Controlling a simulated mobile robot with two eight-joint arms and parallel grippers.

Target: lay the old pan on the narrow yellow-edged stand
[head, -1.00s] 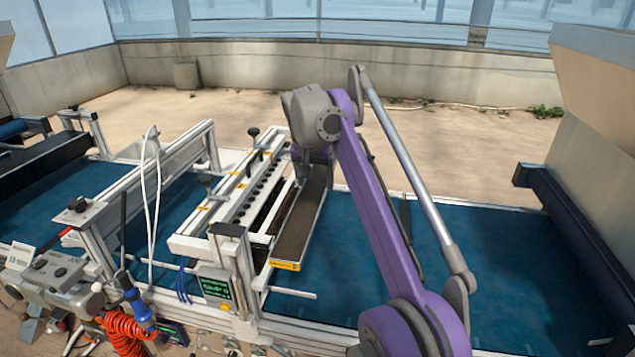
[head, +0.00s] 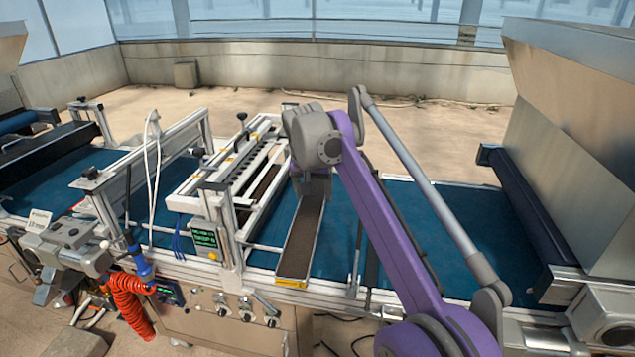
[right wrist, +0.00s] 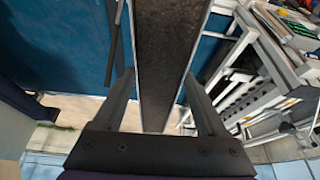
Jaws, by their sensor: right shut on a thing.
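The old pan (head: 299,240) is a long narrow trough full of dark brown soil, with a yellow label on its near end. My right gripper (head: 314,180) is shut on its far part, and its fingers stand on either side of the pan (right wrist: 165,60) in the right wrist view. The pan is over the blue belt, just right of the white seeder frame; I cannot tell its height above the belt. I cannot make out the narrow yellow-edged stand. My left gripper is not in view.
The white seeder frame (head: 187,204) with yellow marks stands close left of the pan. The blue belt (head: 425,222) is clear to the right, up to a large grey hopper (head: 575,110). An orange coiled hose (head: 128,300) hangs at the front left.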

